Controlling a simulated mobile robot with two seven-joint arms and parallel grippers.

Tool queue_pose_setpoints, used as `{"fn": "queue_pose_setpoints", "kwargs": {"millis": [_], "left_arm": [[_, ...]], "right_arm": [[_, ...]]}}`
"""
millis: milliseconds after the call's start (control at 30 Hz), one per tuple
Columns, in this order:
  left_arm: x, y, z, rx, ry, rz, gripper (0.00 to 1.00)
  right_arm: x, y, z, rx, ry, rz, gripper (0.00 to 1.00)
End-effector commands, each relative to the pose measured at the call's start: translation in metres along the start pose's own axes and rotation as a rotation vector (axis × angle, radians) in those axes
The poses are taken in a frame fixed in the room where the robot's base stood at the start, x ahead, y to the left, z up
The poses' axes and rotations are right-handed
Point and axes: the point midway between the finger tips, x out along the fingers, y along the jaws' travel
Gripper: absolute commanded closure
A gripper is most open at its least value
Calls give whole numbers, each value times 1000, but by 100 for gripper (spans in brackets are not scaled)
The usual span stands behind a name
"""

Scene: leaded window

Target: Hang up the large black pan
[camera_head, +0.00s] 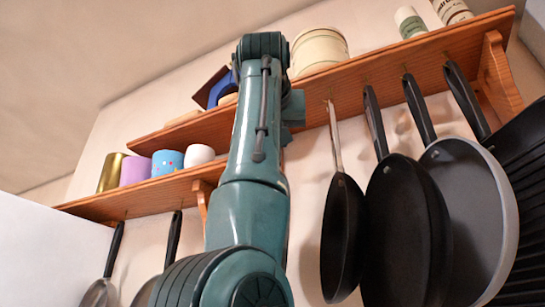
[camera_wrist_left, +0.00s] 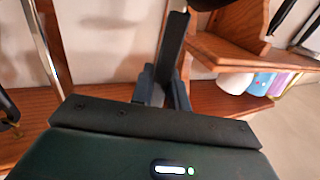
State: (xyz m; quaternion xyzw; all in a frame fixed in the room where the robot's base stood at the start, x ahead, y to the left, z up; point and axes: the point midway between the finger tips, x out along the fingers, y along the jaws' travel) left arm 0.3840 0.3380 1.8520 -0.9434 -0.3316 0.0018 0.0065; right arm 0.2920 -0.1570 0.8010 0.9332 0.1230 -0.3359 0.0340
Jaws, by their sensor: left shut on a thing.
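My left gripper (camera_wrist_left: 163,92) is shut on an upright black pan handle (camera_wrist_left: 174,45) in the left wrist view, close to the wooden shelf. The pan's body is mostly out of that view, so its size cannot be told there. In the head view my left arm rises through the middle and hides the gripper and the held pan. Several pans hang from the upper shelf (camera_head: 350,78) to the right of the arm: a black pan with a metal handle (camera_head: 342,235), a wider black pan (camera_head: 405,235) and a grey-faced pan (camera_head: 470,215). My right gripper is not in view.
The lower shelf (camera_head: 140,200) at left bears a gold cup (camera_head: 110,172), a purple cup (camera_head: 134,170), a blue cup (camera_head: 167,162) and a white cup (camera_head: 199,155). Two dark-handled pans hang below it. A cream tin (camera_head: 318,50) stands on the upper shelf.

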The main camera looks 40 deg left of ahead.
Motion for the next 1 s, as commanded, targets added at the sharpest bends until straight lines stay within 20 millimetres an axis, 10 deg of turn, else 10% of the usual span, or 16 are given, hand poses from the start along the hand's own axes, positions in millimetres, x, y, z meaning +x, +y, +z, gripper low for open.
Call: {"fn": "queue_pose_setpoints", "kwargs": {"millis": [1000], "left_arm": [[29,35,4,-2,6,0,100]], "right_arm": [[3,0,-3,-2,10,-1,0]]}}
